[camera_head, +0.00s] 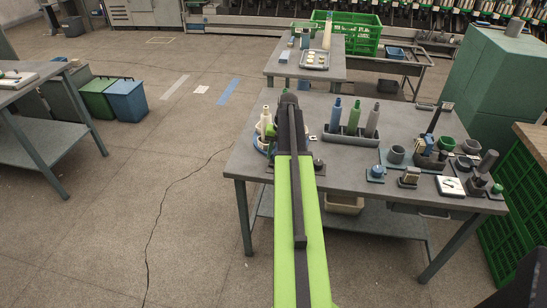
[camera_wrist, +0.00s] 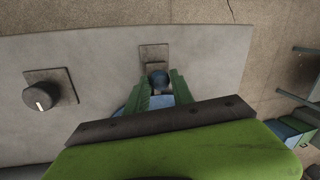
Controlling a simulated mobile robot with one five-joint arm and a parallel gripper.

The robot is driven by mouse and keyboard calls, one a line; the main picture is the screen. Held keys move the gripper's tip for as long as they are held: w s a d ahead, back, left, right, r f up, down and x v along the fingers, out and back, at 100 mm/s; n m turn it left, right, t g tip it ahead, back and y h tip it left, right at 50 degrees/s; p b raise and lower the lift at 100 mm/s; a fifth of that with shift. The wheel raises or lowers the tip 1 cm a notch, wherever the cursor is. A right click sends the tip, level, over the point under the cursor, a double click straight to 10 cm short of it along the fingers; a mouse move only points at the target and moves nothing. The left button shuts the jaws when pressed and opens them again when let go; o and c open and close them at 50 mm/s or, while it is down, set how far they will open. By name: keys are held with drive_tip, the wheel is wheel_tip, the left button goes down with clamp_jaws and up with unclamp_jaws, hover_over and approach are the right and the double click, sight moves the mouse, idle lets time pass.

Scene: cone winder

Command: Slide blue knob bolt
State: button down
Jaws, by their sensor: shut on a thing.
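A brownish-grey metal plate (camera_wrist: 153,49) with a raised block lies just beyond the knob on the grey tabletop. The lower part of the knob and any bolt rod are hidden by the fingers. In the head view my green arm covers the gripper and the knob, at the left part of the near table (camera_head: 345,180).
A black rotary knob (camera_wrist: 42,97) with a white mark stands left of my gripper in the wrist view. On the table, a dark rack (camera_head: 349,139) holds blue, green and grey bobbins. Small fixtures and a white dial (camera_head: 450,186) crowd the right side. Floor is free left of the table.

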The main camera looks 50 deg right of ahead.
drive_tip(key=c, duration=1.1)
unclamp_jaws()
drive_tip(key=shift+d, duration=0.3)
drive_tip(key=shift+a, duration=0.1)
drive_tip(key=shift+r+p, duration=0.45)
drive_tip(key=shift+r, duration=0.05)
wheel_tip(320, 180, up, 16)
drive_tip(key=s+d+p, duration=0.2)
drive_tip(key=p, duration=1.4)
drive_tip(key=shift+s+d, duration=0.15)
drive_tip(key=shift+s, duration=0.15)
